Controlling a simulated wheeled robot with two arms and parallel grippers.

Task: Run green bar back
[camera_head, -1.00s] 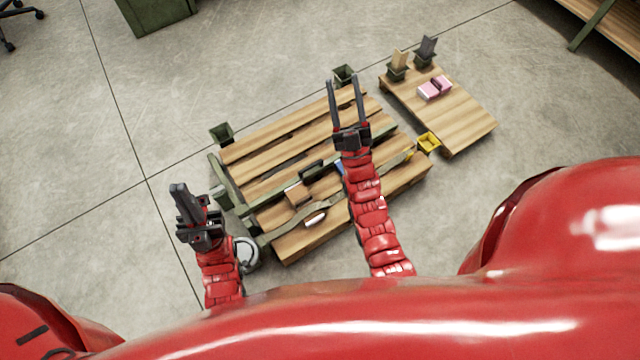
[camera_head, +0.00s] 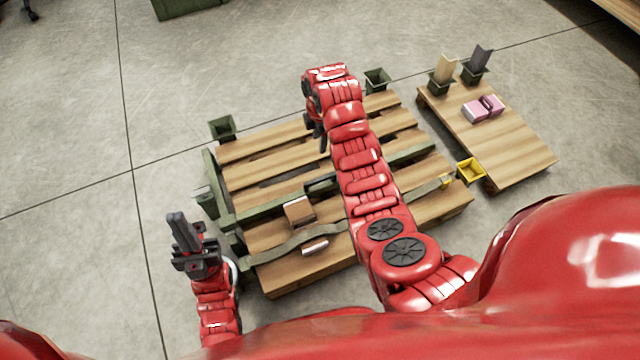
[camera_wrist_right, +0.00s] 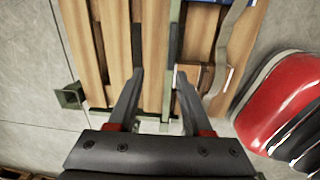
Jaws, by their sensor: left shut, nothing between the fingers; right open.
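The long green bar (camera_head: 265,207) lies across the slatted wooden pallet (camera_head: 265,150), running from its left end towards its right end. A black handle (camera_head: 322,182) sits by its middle, and my right arm crosses over part of the bar. My right gripper (camera_head: 317,132) points down over the pallet, mostly hidden by its own wrist in the head view. In the right wrist view it is open (camera_wrist_right: 160,72), its fingers apart, with the green bar (camera_wrist_right: 173,40) close to the right finger. My left gripper (camera_head: 177,217) is shut and empty, left of the pallet.
A brown block (camera_head: 298,211) and a wavy strap (camera_head: 280,248) lie on the near slats. Green bins (camera_head: 223,128) stand by the pallet corners. The floor left is clear.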

